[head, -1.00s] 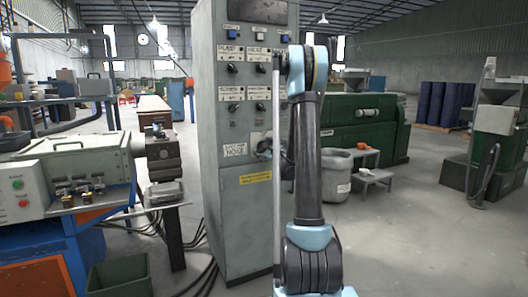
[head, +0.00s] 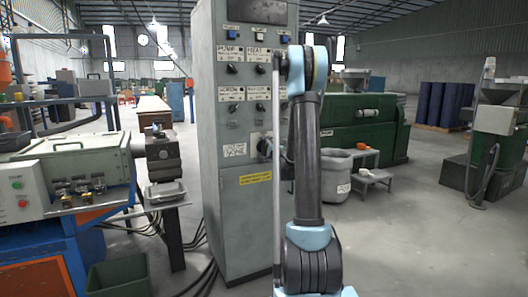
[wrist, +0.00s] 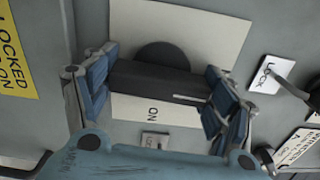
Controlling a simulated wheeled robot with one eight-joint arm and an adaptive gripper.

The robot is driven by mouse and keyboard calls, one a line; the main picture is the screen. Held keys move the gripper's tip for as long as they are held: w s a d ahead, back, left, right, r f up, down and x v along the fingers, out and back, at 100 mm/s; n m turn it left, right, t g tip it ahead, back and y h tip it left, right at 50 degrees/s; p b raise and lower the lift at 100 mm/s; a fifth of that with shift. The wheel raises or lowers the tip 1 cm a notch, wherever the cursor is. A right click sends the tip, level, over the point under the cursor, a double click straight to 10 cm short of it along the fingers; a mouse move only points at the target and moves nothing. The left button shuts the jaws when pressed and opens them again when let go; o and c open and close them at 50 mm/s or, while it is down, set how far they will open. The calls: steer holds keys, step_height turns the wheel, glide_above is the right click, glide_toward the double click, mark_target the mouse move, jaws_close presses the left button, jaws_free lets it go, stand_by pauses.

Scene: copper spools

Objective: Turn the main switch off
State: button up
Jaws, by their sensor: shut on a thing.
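The main switch (wrist: 150,82) is a dark bar handle with a round black hub behind it, on a pale plate (wrist: 205,22) in the wrist view. A white line marks the bar's right end. Lettering that reads ON or NO shows on the plate below the bar. My gripper (wrist: 160,88) has its blue-padded fingers at both ends of the bar and is shut on it.
A yellow label (wrist: 14,60) lies left of the switch, and a small lock tag (wrist: 264,75) with a dark part hangs on the right. A green bin (head: 120,277) and cables are on the floor left of the cabinet. Open floor lies to the right.

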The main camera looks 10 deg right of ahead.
steer(key=shift+s+a+f+n, duration=0.1)
steer(key=shift+s+a+n, duration=0.05)
steer(key=shift+n, duration=0.45)
steer(key=o, duration=1)
steer(key=shift+f, duration=0.1)
steer(key=shift+o, duration=0.2)
steer(key=v, duration=1.1)
steer(key=shift+s+d, duration=0.25)
steer(key=shift+s, duration=0.05)
